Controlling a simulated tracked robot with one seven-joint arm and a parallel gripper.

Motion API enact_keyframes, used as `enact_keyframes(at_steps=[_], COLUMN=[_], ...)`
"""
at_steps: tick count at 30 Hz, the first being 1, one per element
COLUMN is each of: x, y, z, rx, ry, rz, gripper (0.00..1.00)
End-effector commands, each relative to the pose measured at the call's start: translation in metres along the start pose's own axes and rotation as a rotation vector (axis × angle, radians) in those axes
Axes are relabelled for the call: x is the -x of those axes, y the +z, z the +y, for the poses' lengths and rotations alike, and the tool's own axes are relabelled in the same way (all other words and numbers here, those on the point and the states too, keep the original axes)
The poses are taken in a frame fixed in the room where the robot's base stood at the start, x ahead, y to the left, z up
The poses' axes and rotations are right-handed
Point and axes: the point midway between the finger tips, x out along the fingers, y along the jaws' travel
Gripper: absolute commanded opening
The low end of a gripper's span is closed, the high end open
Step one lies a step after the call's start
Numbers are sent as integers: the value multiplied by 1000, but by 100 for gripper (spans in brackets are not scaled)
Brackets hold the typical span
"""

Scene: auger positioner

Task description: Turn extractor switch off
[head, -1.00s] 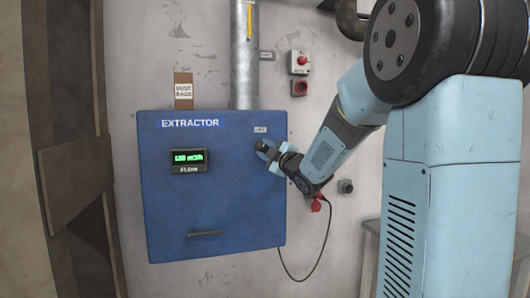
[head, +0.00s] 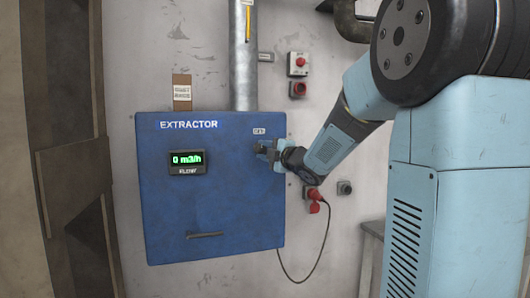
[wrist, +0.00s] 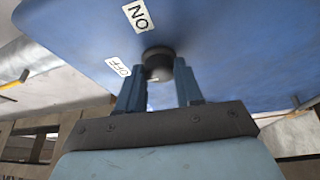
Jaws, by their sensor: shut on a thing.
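The extractor (head: 160,215) is a blue wall box with a green display (head: 187,162) that reads 0 m3/h. Its switch is a dark round knob (wrist: 158,60), seen in the wrist view on the blue panel. A white ON label (wrist: 138,15) and a tilted OFF label (wrist: 118,66) sit beside the knob. My gripper (wrist: 161,75) is shut on the knob, one finger on each side. In the head view my gripper (head: 264,150) is at the box's upper right, just below a small label (head: 259,131), and hides the knob.
A metal duct (head: 243,60) rises from the box top. A red button box (head: 298,64) and a red socket (head: 298,89) are on the wall to the right. A red plug (head: 314,207) with a hanging black cable is below my forearm. A handle (head: 206,235) is low on the box.

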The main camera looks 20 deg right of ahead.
Motion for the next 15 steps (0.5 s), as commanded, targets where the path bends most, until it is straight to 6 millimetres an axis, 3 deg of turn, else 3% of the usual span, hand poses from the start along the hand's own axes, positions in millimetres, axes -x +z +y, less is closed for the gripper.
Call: enact_keyframes(at_steps=[4,5,12,15], x=[-1,-1,0,0], y=[-3,-3,-2,-2], z=[-5,-5,-3,-2], rx=[-1,-1,-2,-1], ry=[-9,-9,-5,-4], rz=[5,5,4,3], gripper=[5,36,59,61])
